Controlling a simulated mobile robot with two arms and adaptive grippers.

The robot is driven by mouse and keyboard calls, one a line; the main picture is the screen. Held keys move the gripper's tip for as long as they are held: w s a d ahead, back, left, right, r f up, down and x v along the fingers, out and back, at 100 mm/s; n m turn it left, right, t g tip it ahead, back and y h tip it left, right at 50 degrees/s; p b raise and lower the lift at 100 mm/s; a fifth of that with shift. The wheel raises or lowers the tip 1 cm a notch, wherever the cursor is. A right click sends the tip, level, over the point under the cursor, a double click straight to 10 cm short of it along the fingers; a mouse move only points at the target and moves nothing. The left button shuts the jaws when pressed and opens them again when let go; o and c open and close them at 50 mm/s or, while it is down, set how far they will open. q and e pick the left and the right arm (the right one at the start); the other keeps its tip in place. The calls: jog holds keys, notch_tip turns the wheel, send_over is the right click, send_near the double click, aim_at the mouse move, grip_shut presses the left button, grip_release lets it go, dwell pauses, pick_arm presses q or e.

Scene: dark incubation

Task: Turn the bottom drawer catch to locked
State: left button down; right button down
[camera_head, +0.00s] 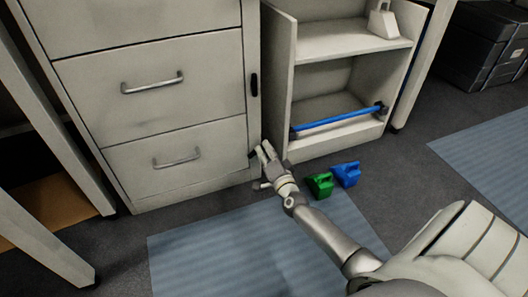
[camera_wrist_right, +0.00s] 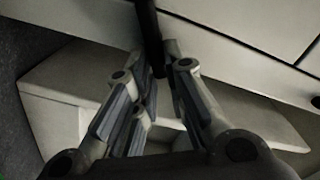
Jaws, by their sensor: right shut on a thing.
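The bottom drawer (camera_head: 155,168) of the pale cabinet is closed, with a metal bar handle (camera_head: 177,161). My right gripper (camera_head: 260,153) is at the cabinet's right edge, beside that drawer. The bottom drawer catch (camera_head: 251,154) is a small black piece there, mostly hidden by the fingers. In the right wrist view the catch shows as a dark bar (camera_wrist_right: 149,30) running down between the fingertips. The right gripper (camera_wrist_right: 158,62) is shut on it. I cannot tell the catch's exact angle. My left gripper is not in view.
A black upright catch (camera_head: 254,84) sits beside the drawer above. To the right is an open shelf unit (camera_head: 343,45) with a blue bar (camera_head: 338,119) across its lower opening. A green block (camera_head: 320,185) and a blue block (camera_head: 346,174) lie on the floor near my right forearm.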

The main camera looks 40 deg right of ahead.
jog(key=m, duration=0.2)
jog(key=f+m+b, duration=0.1)
jog(key=m, duration=0.2)
jog(key=shift+d+f+m+b, duration=0.2)
jog(key=shift+f+m+b, duration=0.05)
jog(key=shift+m+b, duration=0.15)
jog(key=shift+m, duration=0.3)
jog(key=c, duration=1.5)
grip_release()
jog(key=shift+s, duration=0.1)
jog(key=shift+r, duration=0.1)
